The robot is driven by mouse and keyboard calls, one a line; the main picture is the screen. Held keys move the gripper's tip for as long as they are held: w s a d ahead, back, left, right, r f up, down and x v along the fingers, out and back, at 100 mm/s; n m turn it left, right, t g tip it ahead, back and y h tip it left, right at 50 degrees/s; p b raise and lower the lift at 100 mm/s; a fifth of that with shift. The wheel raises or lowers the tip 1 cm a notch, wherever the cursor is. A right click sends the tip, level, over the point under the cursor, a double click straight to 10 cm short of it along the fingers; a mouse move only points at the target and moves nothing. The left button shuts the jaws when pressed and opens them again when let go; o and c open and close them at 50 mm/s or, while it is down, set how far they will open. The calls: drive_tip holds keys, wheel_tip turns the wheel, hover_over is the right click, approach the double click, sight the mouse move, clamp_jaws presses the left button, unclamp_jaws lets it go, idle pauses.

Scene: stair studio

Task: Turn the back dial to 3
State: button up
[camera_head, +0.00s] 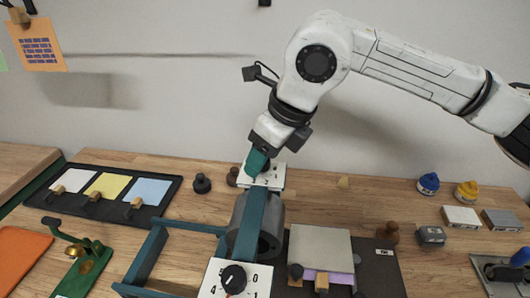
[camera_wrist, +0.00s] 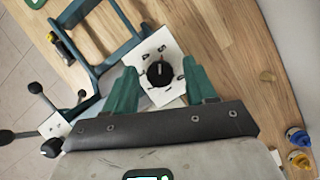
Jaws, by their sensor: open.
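The back dial (camera_head: 277,178) is a white plate with a black knob, at the far end of a teal press frame, partly hidden by my gripper in the head view. In the wrist view the back dial's black knob (camera_wrist: 160,74) sits between my fingers, with numbers around it and a pale pointer line; I cannot surely tell which number it points to. My gripper (camera_head: 258,160) is open, its teal fingers at either side of the knob, seemingly apart from it; it also shows in the wrist view (camera_wrist: 160,68). The front dial (camera_head: 233,279) is a similar numbered plate nearer me.
A grey roller (camera_head: 270,222) and the teal frame (camera_head: 148,258) stand between the dials. A black tray (camera_head: 75,207) with coloured cards lies left. A grey block (camera_head: 320,243) and a wooden stamp (camera_head: 388,233) are right. Ink bottles (camera_head: 428,184) stand far right, near the wall.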

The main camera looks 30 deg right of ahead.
drive_tip(key=c, duration=1)
drive_tip(key=shift+c, duration=0.2)
drive_tip(key=shift+n+b, duration=0.3)
drive_tip(key=shift+b, duration=0.05)
drive_tip(key=shift+f+n+y+b, duration=0.1)
drive_tip(key=shift+n+y+b, duration=0.2)
drive_tip(key=shift+n+b, duration=0.2)
drive_tip(key=shift+w+d+n+g+y+b, duration=0.1)
drive_tip(key=shift+n+g+y+b, duration=0.25)
drive_tip(key=shift+n+b, duration=0.65)
drive_tip(key=n+g, duration=0.1)
drive_tip(key=n, duration=0.2)
drive_tip(key=n+g+y+b, duration=0.1)
drive_tip(key=n, duration=0.1)
drive_tip(key=shift+w+n, duration=0.1)
drive_tip(key=shift+n, duration=0.3)
drive_tip(key=n+g, duration=0.1)
drive_tip(key=n, duration=0.1)
drive_tip(key=n+g, duration=0.1)
drive_tip(key=n, duration=0.2)
drive_tip(key=shift+w+r+n, duration=0.15)
drive_tip(key=shift+r+n, duration=0.05)
drive_tip(key=shift+n, duration=0.1)
drive_tip(key=n+g, duration=0.1)
drive_tip(key=n, duration=0.1)
drive_tip(key=n+h+p, duration=0.1)
drive_tip(key=n, duration=0.1)
drive_tip(key=shift+w+n+g, duration=0.1)
drive_tip(key=shift+n+g, duration=0.2)
drive_tip(key=shift+g, duration=0.05)
